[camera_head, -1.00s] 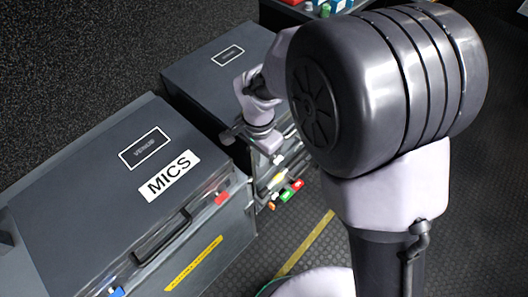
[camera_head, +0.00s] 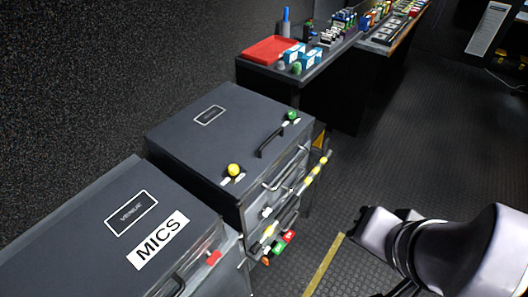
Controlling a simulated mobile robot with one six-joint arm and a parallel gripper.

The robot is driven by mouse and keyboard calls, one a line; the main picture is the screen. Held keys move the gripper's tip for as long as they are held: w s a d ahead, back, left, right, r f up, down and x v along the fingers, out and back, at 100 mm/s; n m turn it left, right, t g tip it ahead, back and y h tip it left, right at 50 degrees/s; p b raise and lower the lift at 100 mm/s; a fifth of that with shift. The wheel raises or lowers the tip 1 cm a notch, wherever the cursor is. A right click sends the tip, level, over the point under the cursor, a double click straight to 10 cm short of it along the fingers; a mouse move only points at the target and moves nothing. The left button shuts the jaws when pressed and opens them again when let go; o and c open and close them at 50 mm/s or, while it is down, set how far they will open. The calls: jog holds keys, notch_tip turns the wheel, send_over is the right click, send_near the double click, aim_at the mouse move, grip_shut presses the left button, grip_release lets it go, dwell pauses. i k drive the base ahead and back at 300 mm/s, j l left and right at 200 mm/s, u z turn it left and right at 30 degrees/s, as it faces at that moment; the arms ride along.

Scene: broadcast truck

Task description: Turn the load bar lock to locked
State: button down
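A yellow-and-dark bar (camera_head: 314,173) runs along the front of the rear dark case (camera_head: 215,140). A yellow-marked part (camera_head: 268,231) sits just above these tags. I cannot tell which of these parts is the load bar lock, or its setting. My arm reaches in at the lower right, apart from the cases. Its fingertips cannot be made out, and nothing held shows.
A front case labelled MICS (camera_head: 158,240) stands at lower left. The rear case lid has a yellow knob (camera_head: 233,170), a green knob (camera_head: 291,115) and a black handle (camera_head: 270,141). A counter with a red tray (camera_head: 270,50) stands behind. The ribbed floor (camera_head: 400,150) is clear at right.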

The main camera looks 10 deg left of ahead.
aim_at(262, 258)
jog(key=k+j+u, duration=0.1)
jog(key=u, duration=0.25)
jog(key=j+u, duration=0.35)
jog(key=k, duration=0.05)
